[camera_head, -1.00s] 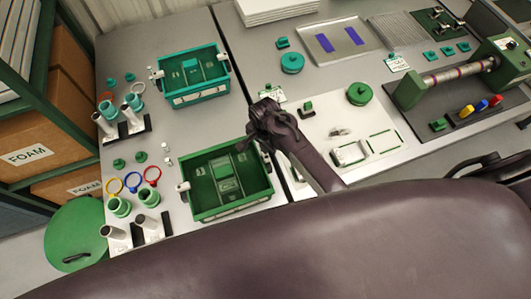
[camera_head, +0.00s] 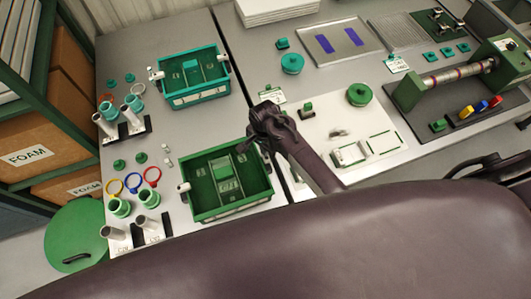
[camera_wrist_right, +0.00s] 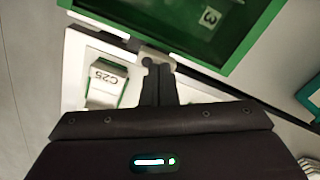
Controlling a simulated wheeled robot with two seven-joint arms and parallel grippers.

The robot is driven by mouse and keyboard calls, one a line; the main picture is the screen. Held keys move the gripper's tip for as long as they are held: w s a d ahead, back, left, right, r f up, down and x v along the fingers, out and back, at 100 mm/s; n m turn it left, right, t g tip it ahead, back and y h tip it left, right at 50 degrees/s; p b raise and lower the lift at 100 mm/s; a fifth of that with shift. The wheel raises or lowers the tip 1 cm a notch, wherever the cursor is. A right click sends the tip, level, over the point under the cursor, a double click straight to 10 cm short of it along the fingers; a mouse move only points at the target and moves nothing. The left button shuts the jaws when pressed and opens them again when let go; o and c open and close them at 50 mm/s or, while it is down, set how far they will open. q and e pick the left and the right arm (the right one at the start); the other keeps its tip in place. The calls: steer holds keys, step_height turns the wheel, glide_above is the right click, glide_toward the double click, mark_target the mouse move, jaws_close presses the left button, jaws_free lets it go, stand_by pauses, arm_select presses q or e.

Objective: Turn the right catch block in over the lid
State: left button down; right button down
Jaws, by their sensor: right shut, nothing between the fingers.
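The green box (camera_head: 226,212) sits on the left bench, with dividers and a pale green piece (camera_head: 228,185) inside. I cannot tell whether a separate lid covers it. It also shows at the top of the right wrist view (camera_wrist_right: 238,62), with a "3" label inside. My right gripper (camera_head: 247,143) is shut and empty at the box's upper right corner. In the right wrist view its fingertips (camera_wrist_right: 158,64) are at a small pale block (camera_wrist_right: 157,56) on the box's edge, seemingly the right catch block; contact is unclear. A white catch (camera_head: 184,187) shows on the left side. My left gripper is not in view.
A teal box (camera_head: 195,97) stands farther back. Tubes and coloured rings (camera_head: 133,181) stand left of the green box. A white board (camera_head: 345,120) with a block labelled C25 (camera_wrist_right: 107,83) lies to the right.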

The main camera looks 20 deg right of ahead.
stand_by(0.5)
steer(key=shift+w+d, duration=0.2)
steer(key=shift+d, duration=0.5)
steer(key=shift+w+d, duration=0.15)
steer(key=shift+d, duration=0.5)
steer(key=shift+f, duration=0.15)
steer(key=shift+f, duration=0.6)
